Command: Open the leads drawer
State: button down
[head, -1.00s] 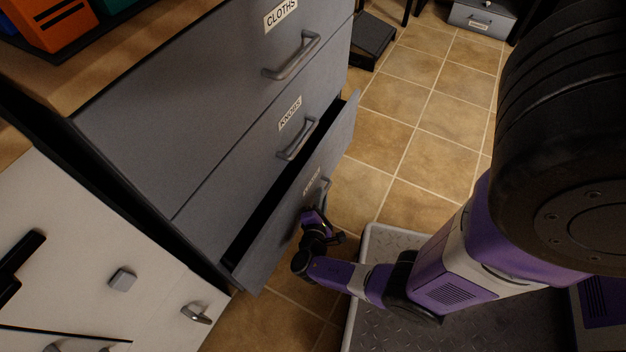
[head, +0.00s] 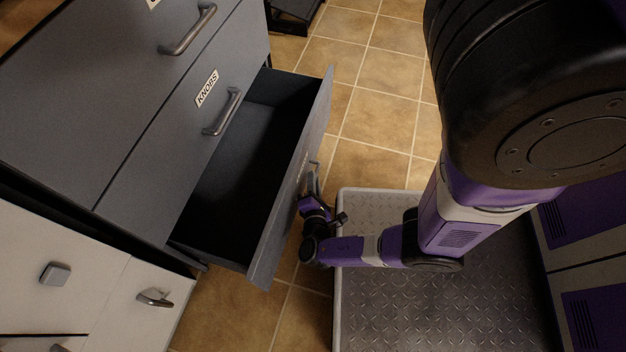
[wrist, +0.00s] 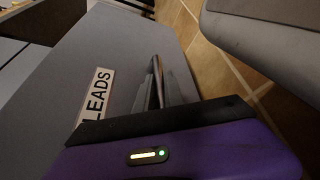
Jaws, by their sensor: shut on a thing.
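The leads drawer (head: 285,205) is the lowest grey drawer of the cabinet and stands well out from it. Its inside (head: 235,160) looks dark, and I see nothing in it. In the wrist view its front shows a white label reading LEADS (wrist: 96,95). Its metal handle (head: 314,180) also shows in the wrist view (wrist: 157,80), between my fingers. My gripper (head: 313,196) is shut on this handle at the outer side of the drawer front. My wrist housing hides part of the front in the wrist view.
The closed KNOBS drawer (head: 170,140) is just above, with its own handle (head: 222,112). White cabinet fronts (head: 90,275) with knobs stand at the lower left. Tiled floor (head: 375,100) is clear beyond the drawer. My base's grey tread-plate deck (head: 430,310) is close on the right.

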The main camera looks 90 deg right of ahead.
jog(key=c, duration=1.7)
grip_release()
jog(key=p+v, duration=0.2)
jog(key=v, duration=0.6)
